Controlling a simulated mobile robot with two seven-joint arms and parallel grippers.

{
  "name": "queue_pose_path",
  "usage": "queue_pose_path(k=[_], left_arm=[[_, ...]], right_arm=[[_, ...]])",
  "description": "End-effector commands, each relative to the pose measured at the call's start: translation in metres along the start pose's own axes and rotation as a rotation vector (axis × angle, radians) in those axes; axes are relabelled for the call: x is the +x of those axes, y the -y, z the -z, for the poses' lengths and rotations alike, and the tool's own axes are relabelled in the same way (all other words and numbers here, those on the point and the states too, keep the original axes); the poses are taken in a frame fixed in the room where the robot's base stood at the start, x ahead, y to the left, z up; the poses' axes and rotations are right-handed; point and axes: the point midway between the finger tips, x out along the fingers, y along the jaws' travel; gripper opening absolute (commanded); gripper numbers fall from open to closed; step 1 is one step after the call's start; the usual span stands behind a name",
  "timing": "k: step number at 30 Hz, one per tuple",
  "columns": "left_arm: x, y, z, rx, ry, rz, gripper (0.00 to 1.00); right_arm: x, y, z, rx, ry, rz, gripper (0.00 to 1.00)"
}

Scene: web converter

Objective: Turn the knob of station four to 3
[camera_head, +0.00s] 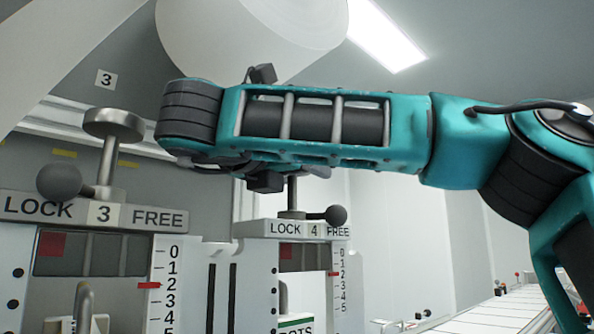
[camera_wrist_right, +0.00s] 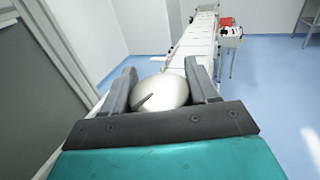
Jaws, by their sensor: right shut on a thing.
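Station four's panel (camera_head: 283,229) is right of centre in the head view, marked LOCK 4 FREE. Its silver knob (camera_head: 318,172) sits on a shaft and is mostly hidden behind my right arm. Its black ball lever (camera_head: 337,215) points to the FREE side. Its red pointer (camera_head: 334,273) is at about 2 on the scale. My right gripper (camera_head: 265,181) is at the knob, partly hidden by its own arm. In the right wrist view its two dark fingers (camera_wrist_right: 163,74) are shut on the round knob (camera_wrist_right: 172,92), which bears a dark mark. My left gripper is not in view.
Station three (camera_head: 150,219) stands to the left with its own knob (camera_head: 113,124) and a ball lever (camera_head: 60,183) on the LOCK side. A large pale roll (camera_head: 250,35) hangs above my arm. A white conveyor (camera_head: 500,312) runs along the lower right.

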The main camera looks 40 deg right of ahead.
Motion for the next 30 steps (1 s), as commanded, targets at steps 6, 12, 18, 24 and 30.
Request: queue_pose_path(k=[6, 12, 18, 24, 30], left_arm=[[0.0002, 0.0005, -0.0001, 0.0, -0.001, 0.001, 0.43], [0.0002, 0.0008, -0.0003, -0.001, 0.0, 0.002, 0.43], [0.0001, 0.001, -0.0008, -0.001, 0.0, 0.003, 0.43], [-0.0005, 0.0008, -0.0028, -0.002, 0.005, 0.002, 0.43], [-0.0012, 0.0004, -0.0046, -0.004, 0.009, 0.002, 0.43]], right_arm=[[0.0002, 0.0007, 0.002, -0.008, -0.004, 0.042, 0.28], [0.0004, 0.0007, 0.0027, -0.01, -0.006, 0.05, 0.28], [0.0004, 0.0005, 0.0031, -0.011, -0.006, 0.049, 0.28], [0.0004, 0.0004, 0.0026, -0.009, -0.005, 0.048, 0.73], [0.0002, 0.0005, 0.0016, -0.006, -0.003, 0.047, 0.83]])
